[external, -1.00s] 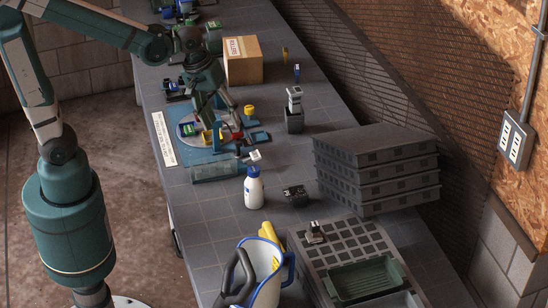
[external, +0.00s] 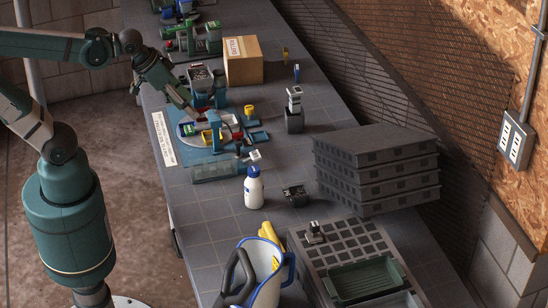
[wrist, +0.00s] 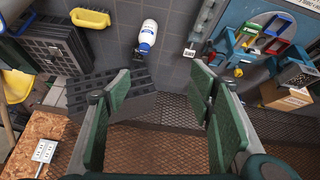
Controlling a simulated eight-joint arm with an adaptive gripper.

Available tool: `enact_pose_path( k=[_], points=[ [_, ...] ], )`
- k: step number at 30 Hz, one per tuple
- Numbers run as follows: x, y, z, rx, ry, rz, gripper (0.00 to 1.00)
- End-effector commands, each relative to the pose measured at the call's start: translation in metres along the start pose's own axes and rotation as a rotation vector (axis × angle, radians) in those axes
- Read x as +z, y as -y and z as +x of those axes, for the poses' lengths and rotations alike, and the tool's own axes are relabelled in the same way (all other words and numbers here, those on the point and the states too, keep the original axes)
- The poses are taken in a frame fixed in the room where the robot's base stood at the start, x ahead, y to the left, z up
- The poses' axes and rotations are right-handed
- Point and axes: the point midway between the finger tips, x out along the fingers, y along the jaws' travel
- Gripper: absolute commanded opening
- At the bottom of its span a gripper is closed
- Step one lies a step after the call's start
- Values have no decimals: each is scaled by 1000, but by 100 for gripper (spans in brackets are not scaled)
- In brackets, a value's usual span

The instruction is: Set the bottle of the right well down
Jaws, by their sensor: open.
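A white bottle (external: 253,188) with a blue cap stands upright on the tiled bench, in front of the blue mixing station (external: 205,169). It also shows at the top of the wrist view (wrist: 147,38). My gripper (external: 190,108) is over the station's left part, up and left of the bottle and clear of it. In the wrist view my gripper's green pads (wrist: 158,93) are wide apart with nothing between them. I cannot make out separate wells, or which of the small parts on the station belongs to the right well.
A cardboard box (external: 243,62) stands behind the station. Stacked grey trays (external: 376,170) stand at the right, near the mesh wall. A white and blue jug (external: 266,285) and a seedling tray (external: 340,247) are at the front.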

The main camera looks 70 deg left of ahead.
Motion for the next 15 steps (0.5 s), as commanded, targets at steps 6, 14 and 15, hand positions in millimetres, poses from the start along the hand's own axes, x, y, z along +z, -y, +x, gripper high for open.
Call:
enact_pose_path(
  k=[6, 14, 15],
  points=[
    [12, 5, -11, -4, -46, 118, 53],
    [15, 7, -15, -8, -64, 167, 53],
    [15, 7, -15, -8, -64, 168, 53]
  ],
)
